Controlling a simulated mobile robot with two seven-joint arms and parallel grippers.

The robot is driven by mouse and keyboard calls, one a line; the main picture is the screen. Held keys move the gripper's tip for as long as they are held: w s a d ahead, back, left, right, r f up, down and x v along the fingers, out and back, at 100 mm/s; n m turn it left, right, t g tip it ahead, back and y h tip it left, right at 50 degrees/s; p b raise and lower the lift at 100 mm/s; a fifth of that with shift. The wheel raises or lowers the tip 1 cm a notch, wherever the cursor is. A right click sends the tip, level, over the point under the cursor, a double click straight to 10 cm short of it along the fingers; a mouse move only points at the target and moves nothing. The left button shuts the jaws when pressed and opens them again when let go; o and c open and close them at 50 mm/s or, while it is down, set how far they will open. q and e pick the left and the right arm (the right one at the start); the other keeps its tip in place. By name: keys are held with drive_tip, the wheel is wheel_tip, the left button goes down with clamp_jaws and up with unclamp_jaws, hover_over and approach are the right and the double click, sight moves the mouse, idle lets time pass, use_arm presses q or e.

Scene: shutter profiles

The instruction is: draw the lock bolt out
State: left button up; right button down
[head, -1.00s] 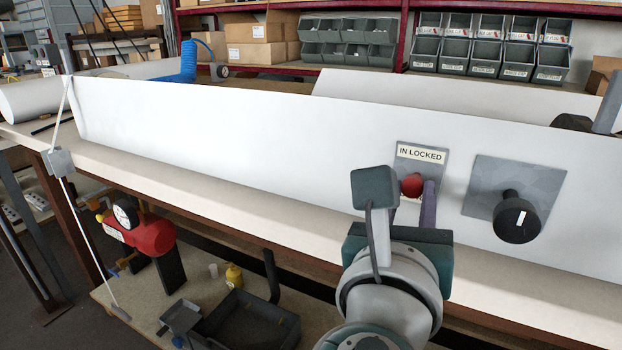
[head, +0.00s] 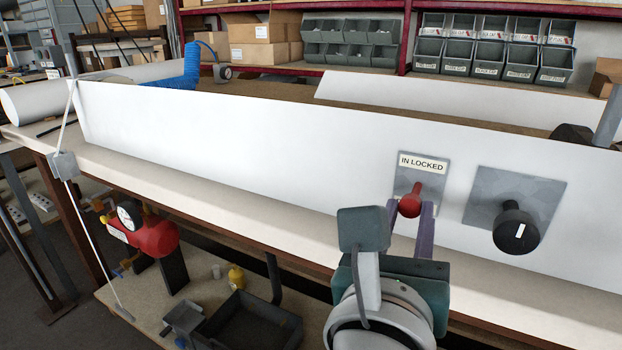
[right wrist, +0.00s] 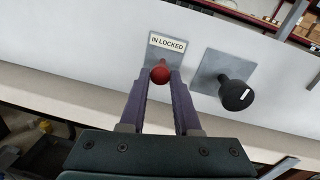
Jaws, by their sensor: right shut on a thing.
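The lock bolt has a red knob (head: 410,203) on a short red stem, standing out from a small grey plate (head: 431,172) labelled "IN LOCKED" on the white panel. My right gripper (head: 410,208) has its two purple fingers on either side of the red knob, shut on it. The right wrist view also shows the red knob (right wrist: 160,73) between the fingertips (right wrist: 161,78). The stem is visible between the knob and the plate. My left gripper is not in view.
A black knob (head: 516,230) on a larger grey square plate (head: 487,190) stands out just right of the bolt. The white panel (head: 240,150) rests on a long bench (head: 230,205). Below are a red gauge unit (head: 150,237) and a dark tray (head: 250,320).

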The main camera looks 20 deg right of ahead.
drive_tip(key=c, duration=1)
unclamp_jaws()
drive_tip(key=shift+c, duration=0.2)
drive_tip(key=shift+o, duration=1.4)
drive_tip(key=shift+s+a, duration=0.1)
drive_tip(key=shift+s, duration=0.05)
drive_tip(key=shift+o, duration=0.7)
drive_tip(key=v, duration=1)
